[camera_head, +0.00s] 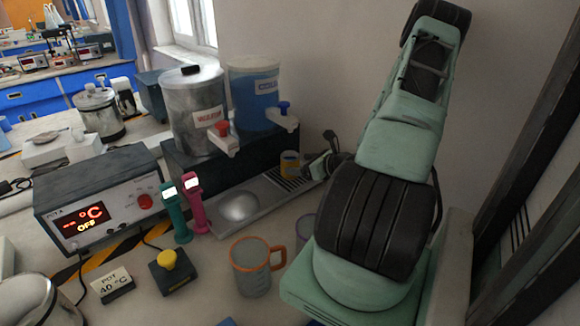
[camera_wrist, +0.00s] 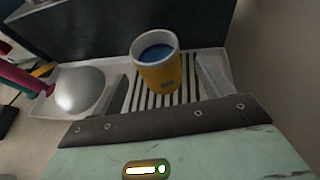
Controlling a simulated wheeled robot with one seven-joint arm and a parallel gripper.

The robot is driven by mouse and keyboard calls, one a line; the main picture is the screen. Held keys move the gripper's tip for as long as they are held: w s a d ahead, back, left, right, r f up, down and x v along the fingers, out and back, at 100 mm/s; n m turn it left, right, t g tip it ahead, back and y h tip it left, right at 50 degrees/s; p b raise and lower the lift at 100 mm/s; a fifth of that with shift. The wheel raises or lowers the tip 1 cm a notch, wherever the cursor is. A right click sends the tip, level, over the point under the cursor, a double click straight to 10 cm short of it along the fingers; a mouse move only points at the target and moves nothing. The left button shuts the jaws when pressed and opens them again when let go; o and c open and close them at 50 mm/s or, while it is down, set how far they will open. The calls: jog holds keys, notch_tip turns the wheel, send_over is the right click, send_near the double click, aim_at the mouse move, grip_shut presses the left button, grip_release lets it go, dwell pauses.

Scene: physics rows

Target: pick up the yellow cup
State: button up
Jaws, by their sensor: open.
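The yellow cup (camera_head: 290,165) stands upright on the slatted drip tray, below the blue-filled dispenser. In the wrist view the yellow cup (camera_wrist: 160,76) has a white rim and blue liquid inside. My gripper (camera_head: 317,165) is just right of the cup in the head view, low over the tray. In the wrist view my gripper (camera_wrist: 165,84) is open, with one grey finger on each side of the cup's line. The fingers appear apart from the cup; how far it sits between them is hard to tell.
The metal tray (camera_head: 222,222) carries a silver dome (camera_head: 239,207). A pink handle (camera_head: 193,205) and a teal handle (camera_head: 176,215) stand at its left. Two dispensers (camera_head: 195,110) rise behind. An orange-rimmed mug (camera_head: 252,277) and a partly hidden purple-rimmed cup (camera_head: 305,227) are in front.

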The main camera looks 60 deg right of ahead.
aim_at(297, 163)
jog(key=x, duration=0.1)
jog(key=p+x, duration=0.1)
jog(key=x, duration=0.3)
jog(key=shift+w+r, duration=0.2)
jog(key=shift+r, duration=0.05)
jog(key=shift+c, duration=0.3)
jog(key=c, duration=1.2)
